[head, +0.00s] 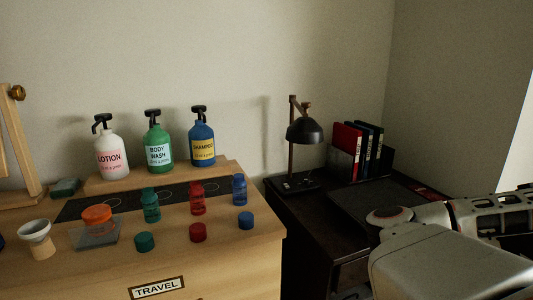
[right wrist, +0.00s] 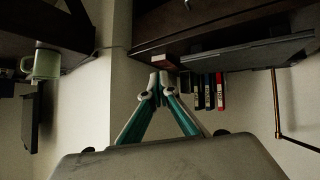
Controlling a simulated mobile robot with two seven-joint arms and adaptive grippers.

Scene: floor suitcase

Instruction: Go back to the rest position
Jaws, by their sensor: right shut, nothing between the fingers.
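My right gripper (right wrist: 159,82) shows in the right wrist view with its teal fingers brought together at the tips. It is shut with nothing between the fingers. In the head view my right arm reaches in at the lower right, in front of the dark desk (head: 350,232); its fingertips cannot be made out there. My left gripper is in neither view.
A wooden dresser (head: 225,262) holds lotion (head: 112,155), body wash (head: 157,150) and shampoo (head: 202,145) pump bottles, several small bottles and caps, and a funnel (head: 37,238). A black lamp (head: 305,132) and upright books (head: 346,139) stand on the desk.

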